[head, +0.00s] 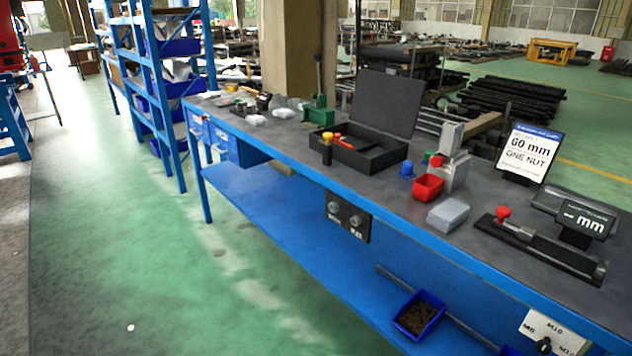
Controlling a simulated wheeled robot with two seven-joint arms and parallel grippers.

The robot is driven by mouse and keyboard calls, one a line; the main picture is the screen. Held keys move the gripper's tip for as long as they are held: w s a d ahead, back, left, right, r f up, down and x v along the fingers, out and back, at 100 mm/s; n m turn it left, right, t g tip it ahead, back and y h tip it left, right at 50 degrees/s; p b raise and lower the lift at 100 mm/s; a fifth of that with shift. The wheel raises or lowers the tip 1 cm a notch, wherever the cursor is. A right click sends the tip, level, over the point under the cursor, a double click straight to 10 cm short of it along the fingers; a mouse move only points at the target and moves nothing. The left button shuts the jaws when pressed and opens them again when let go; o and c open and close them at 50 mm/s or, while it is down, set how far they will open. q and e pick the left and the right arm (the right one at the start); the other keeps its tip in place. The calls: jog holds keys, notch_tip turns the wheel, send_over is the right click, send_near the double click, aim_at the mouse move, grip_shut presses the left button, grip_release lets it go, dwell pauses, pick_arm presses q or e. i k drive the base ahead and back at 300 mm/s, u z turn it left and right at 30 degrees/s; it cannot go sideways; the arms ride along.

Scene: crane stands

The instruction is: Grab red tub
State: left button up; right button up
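A small open red tub (428,187) stands on the dark top of the blue workbench (300,150), near its front edge. It sits just in front of a grey metal block device (452,165) with a red knob. A grey lidded box (447,214) lies to its right, close to the front edge. The inside of the tub is only partly visible and looks empty. Neither of my grippers shows in the head view.
A black open case (365,155) with yellow- and red-handled tools lies left of the tub. A blue cap (407,170) stands between them. The green floor before the bench is clear.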

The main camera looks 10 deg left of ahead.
aim_at(427, 188)
jog(key=u, duration=1.1)
jog(key=i, duration=2.8)
jog(key=z, duration=3.25)
